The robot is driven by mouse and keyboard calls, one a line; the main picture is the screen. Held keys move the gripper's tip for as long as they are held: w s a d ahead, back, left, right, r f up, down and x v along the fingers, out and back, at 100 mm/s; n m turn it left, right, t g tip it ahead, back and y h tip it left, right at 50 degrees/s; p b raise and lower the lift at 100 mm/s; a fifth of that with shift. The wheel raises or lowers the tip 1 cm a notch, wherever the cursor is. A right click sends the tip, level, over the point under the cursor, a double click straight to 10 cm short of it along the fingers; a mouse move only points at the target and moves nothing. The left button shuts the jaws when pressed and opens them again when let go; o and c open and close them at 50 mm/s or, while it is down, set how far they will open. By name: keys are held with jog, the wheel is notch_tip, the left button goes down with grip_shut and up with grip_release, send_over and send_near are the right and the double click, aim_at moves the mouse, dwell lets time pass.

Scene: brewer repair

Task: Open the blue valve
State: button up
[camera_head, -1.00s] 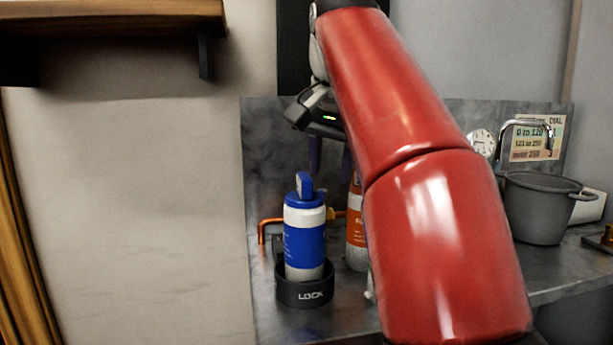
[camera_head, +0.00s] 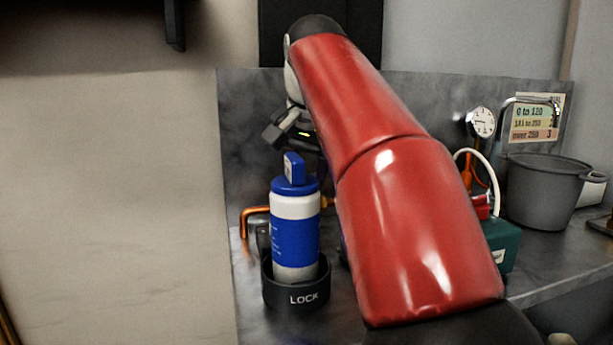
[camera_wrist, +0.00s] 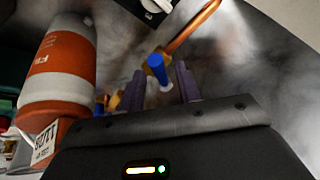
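A blue valve handle (camera_wrist: 156,68) with a pale end shows in the wrist view, beside a copper pipe (camera_wrist: 190,30). My gripper (camera_wrist: 161,84) is open, with its two dark fingers apart. The blue handle appears in the gap between the fingertips; I cannot tell how far beyond them it is, and no contact shows. In the head view the copper pipe (camera_head: 252,217) emerges behind a blue and white bottle (camera_head: 295,232), and the valve handle cannot be made out. My gripper's fingers are mostly hidden there behind my red arm.
The bottle stands in a black holder marked LOCK (camera_head: 303,298). An orange and white canister (camera_wrist: 60,65) is close left of my gripper in the wrist view.

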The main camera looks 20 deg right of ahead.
grip_shut()
